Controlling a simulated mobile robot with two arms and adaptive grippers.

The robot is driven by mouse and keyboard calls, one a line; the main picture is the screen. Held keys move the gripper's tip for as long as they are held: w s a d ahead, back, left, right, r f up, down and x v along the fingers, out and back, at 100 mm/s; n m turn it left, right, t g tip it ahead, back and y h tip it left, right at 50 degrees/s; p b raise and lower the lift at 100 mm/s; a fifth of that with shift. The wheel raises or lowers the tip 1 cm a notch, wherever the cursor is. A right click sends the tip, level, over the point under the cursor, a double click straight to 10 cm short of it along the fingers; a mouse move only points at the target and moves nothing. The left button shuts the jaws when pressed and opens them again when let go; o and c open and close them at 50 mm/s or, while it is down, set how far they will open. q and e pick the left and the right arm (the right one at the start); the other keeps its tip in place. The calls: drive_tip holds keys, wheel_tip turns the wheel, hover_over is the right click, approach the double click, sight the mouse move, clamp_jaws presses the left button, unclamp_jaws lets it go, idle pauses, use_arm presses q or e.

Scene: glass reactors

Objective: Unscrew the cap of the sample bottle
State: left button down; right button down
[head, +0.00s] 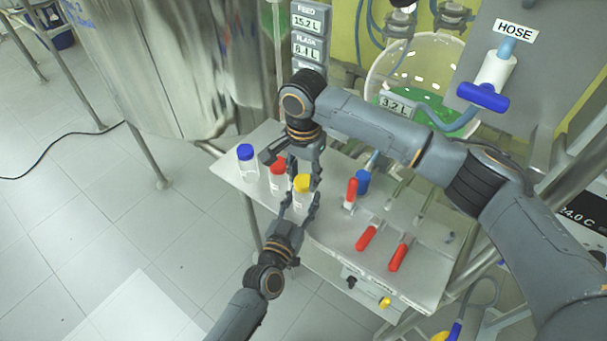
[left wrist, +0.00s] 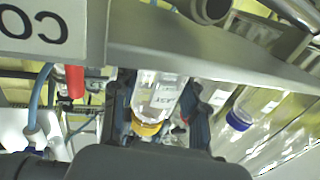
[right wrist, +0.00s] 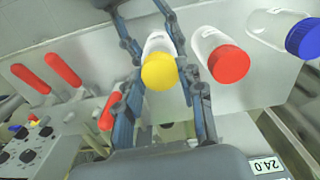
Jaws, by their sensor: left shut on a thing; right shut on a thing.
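The sample bottle (head: 300,200) is clear with a yellow cap (head: 302,183), near the front edge of the metal shelf. My left gripper (head: 300,205) is shut on the bottle's body from the front. In the left wrist view the clear body (left wrist: 158,95) and yellow cap (left wrist: 147,128) show between its fingers. My right gripper (head: 303,176) reaches down from above, shut on the yellow cap. In the right wrist view its fingers flank the cap (right wrist: 159,71). The cap sits at the bottle's mouth; I cannot tell whether the threads are engaged or whether the bottle touches the shelf.
A red-capped bottle (head: 277,178) stands close beside, and a blue-capped bottle (head: 246,163) farther left. A steel vessel (head: 165,60) stands behind left; a glass reactor with green liquid (head: 412,85) stands behind right.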

drive_tip(key=n, duration=2.4)
drive_tip(key=shift+r, duration=0.1)
drive_tip(key=n, duration=1.3)
drive_tip(key=shift+n, duration=0.4)
